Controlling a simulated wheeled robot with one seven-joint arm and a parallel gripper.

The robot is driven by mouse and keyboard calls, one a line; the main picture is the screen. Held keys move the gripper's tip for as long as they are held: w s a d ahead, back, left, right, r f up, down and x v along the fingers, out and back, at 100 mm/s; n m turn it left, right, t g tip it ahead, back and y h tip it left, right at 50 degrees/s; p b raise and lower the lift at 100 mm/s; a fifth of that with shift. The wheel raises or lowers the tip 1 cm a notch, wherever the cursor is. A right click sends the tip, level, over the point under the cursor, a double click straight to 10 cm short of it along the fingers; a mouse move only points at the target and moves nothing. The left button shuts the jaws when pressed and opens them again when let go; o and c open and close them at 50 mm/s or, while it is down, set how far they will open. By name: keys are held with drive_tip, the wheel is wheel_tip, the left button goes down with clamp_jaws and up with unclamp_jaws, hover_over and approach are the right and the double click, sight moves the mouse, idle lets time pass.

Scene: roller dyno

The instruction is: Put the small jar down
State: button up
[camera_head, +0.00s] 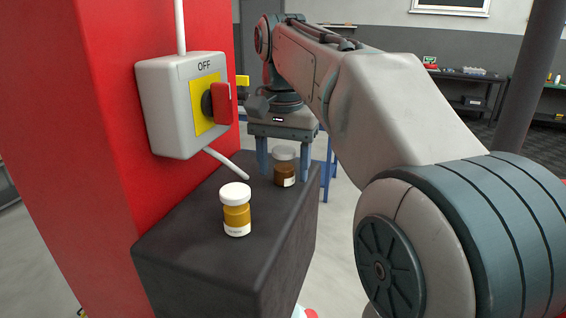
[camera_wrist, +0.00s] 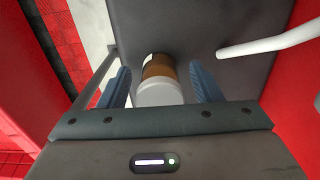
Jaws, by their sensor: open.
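A small brown jar with a pale grey lid (camera_head: 285,174) stands upright on the dark block (camera_head: 200,255), toward its far end. My gripper (camera_head: 284,172) is over it, with one finger on each side. In the wrist view the jar (camera_wrist: 160,82) is between the two blue fingers of my gripper (camera_wrist: 160,86), with gaps visible at both sides. The gripper is open. A second jar with a white lid and amber contents (camera_head: 236,212) stands upright on the block, nearer the head camera.
A grey switch box marked OFF (camera_head: 172,112), with a red handle, is on the red column (camera_head: 75,130) left of the block. A white conduit (camera_head: 228,164) from it ends near my gripper; it also shows in the wrist view (camera_wrist: 270,44).

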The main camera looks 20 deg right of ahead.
sight(283, 150)
drive_tip(key=shift+r, duration=3.85)
